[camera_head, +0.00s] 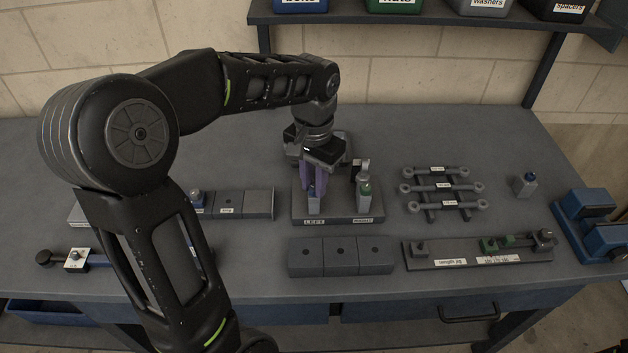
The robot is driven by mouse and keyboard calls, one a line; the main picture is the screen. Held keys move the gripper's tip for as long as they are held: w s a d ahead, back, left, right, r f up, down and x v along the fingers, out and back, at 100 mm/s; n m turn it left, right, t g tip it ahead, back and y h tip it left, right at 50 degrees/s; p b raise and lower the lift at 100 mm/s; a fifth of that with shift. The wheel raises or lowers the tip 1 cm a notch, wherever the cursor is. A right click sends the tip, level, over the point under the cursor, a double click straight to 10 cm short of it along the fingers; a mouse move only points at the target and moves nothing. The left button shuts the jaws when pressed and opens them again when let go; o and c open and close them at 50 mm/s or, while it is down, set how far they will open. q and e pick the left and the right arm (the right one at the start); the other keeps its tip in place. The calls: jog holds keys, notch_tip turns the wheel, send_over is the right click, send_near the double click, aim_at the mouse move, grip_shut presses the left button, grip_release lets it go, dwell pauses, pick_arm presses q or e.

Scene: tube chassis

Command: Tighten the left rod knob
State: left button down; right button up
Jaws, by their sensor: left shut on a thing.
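The fixture base (338,218) stands mid-table, with a LEFT label and a RIGHT label on its front edge. My left gripper (313,186) points down over its left side, its purple fingers shut on the left rod knob, which the fingers mostly hide. On the right side, a matching post with a green top (365,190) stands in front of a taller grey piece. Whether the left knob is seated fully cannot be seen. My right gripper is not in view.
A grey three-part block (341,256) lies in front of the fixture. Labelled bins (395,5) sit on the shelf.

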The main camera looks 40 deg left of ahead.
pick_arm(q)
jog(key=m, duration=0.4)
jog(key=shift+m, duration=0.3)
jog(key=m, duration=0.3)
jog(key=shift+m+p, duration=0.3)
jog(key=shift+m, duration=0.1)
jog(key=m, duration=0.4)
jog(key=shift+r, duration=0.1)
jog(key=m, duration=0.4)
jog(key=shift+w+m+p, duration=0.1)
jog(key=shift+m+p, duration=0.2)
jog(key=shift+p, duration=0.1)
jog(key=c, duration=1.3)
grip_release()
jog(key=shift+o, duration=0.2)
